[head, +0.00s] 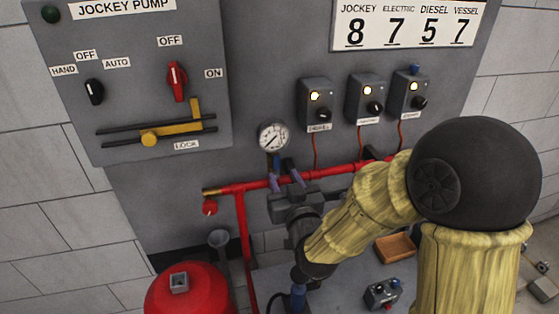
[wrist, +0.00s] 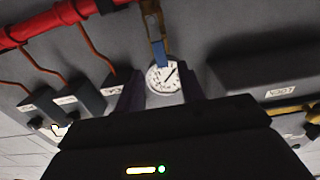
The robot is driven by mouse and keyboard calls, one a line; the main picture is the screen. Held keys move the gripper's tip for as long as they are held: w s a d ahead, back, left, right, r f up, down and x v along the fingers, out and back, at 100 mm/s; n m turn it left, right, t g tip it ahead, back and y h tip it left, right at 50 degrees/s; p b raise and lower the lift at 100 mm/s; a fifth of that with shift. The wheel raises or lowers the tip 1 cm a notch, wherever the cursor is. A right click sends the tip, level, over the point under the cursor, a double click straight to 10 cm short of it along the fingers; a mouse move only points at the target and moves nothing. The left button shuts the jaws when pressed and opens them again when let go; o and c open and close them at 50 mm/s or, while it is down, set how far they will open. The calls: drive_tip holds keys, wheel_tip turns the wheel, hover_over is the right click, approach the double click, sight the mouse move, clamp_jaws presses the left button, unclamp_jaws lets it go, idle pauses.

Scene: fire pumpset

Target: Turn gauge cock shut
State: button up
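The gauge cock shows a blue lever (head: 276,160) on a brass stem below a round white pressure gauge (head: 273,136), above the red pipe. In the wrist view the blue lever (wrist: 162,52) lies in line with the brass stem, pointing toward the gauge (wrist: 163,77). My gripper (head: 284,172) is just in front of the cock, its two purple fingers spread apart. In the wrist view my gripper (wrist: 160,80) has one finger on each side of the gauge face, with nothing seen between them held. Whether a finger touches the lever cannot be told.
The red pipe (head: 325,172) runs across behind my arm. Three grey switch boxes (head: 316,103) with lit lamps are to the right. The jockey pump panel (head: 150,70) is at upper left. A red vessel (head: 190,294) stands at lower left.

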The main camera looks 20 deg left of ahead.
sight(277, 163)
drive_tip(key=p+x, duration=0.1)
drive_tip(key=x, duration=0.4)
drive_tip(key=shift+w+a, duration=0.1)
clamp_jaws()
